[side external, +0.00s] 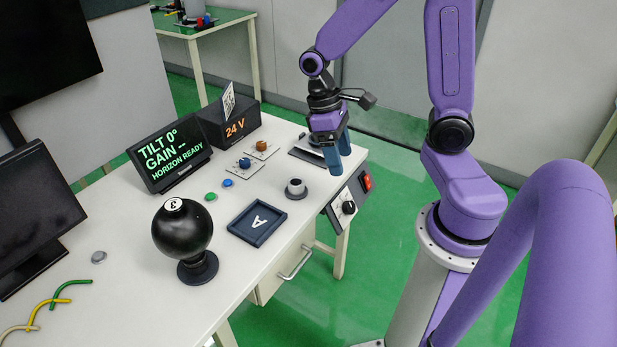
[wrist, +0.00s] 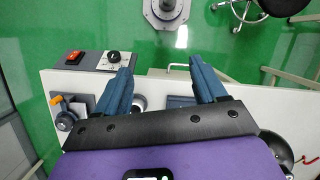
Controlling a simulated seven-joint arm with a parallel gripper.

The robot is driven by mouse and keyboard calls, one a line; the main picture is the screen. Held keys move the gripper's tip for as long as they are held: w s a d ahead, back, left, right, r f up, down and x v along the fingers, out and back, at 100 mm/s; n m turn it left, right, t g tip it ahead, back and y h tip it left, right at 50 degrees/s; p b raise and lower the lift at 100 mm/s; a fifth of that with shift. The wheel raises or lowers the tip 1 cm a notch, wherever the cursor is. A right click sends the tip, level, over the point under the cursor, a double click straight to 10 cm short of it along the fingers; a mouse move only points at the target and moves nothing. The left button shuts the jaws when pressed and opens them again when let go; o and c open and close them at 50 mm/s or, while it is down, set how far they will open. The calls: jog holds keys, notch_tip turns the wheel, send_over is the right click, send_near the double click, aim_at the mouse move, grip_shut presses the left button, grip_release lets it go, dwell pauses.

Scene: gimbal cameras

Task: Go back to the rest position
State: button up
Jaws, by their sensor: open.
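My gripper (side external: 337,163) is at the far right end of the white table, above its edge, pointing down with its fingers apart. Nothing shows between the fingers. In the wrist view my gripper (wrist: 160,68) also shows two blue fingers spread wide, with the table edge and green floor beyond them. The control box (side external: 349,204) with a red switch and a black dial hangs at the table's edge, below and just right of the fingers. Whether the fingers touch anything is hard to tell, but a gap seems to show.
On the table (side external: 115,230) stand a black ball on a stand (side external: 182,235), a dark tray marked A (side external: 257,222), a round grey knob (side external: 296,188), a display reading HORIZON READY (side external: 170,155) and a 24 V box (side external: 228,123).

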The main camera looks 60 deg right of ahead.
jog(key=s+a+r+n+t, duration=0.3)
jog(key=s+a+r+n, duration=0.2)
jog(key=s+a+n, duration=0.3)
jog(key=s+n, duration=0.1)
jog(key=s, duration=0.2)
jog(key=shift+s+a+n+t+y, duration=0.2)
jog(key=shift+n+t+y, duration=0.1)
jog(key=shift+t, duration=0.1)
